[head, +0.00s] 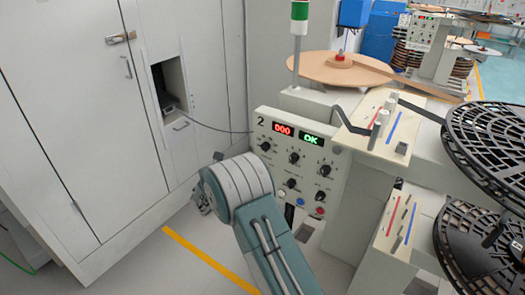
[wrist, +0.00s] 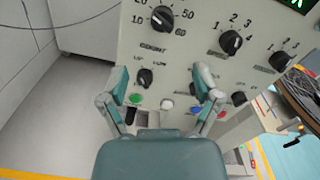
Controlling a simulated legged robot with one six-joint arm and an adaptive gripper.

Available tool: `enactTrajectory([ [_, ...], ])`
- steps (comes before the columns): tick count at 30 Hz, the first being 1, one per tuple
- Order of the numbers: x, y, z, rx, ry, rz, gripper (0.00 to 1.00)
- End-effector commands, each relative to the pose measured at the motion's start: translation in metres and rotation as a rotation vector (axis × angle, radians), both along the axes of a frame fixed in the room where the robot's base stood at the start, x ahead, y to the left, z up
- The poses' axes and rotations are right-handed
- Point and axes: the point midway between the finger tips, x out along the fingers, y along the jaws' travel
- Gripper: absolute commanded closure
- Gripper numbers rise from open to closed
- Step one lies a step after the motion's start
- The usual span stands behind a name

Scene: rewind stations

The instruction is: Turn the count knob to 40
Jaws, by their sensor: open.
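The count knob (wrist: 162,18) is a black knob at the top of the wrist view, with 10, 20, 50 and 60 legible around it; the top of its scale is cut off. I cannot tell for sure which number its pointer marks. In the head view it is the upper left knob (head: 265,146) on the control panel (head: 258,172), below a red display (head: 283,129) reading 000. My gripper (wrist: 161,78) is open and empty, its fingers below the count knob in the wrist view and apart from it. In the head view my wrist mostly hides the gripper (head: 206,196).
Green (wrist: 135,98) and white (wrist: 167,103) buttons are below. Black reels (head: 490,140) stand at right, a grey cabinet (head: 85,120) at left.

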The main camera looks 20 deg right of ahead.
Motion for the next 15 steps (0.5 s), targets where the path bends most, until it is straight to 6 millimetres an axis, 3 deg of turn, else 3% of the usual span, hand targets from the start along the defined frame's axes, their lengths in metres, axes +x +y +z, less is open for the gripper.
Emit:
enactTrajectory([
  [15,0.051,-0.068,0.000,0.003,-0.002,-0.006,0.18],
])
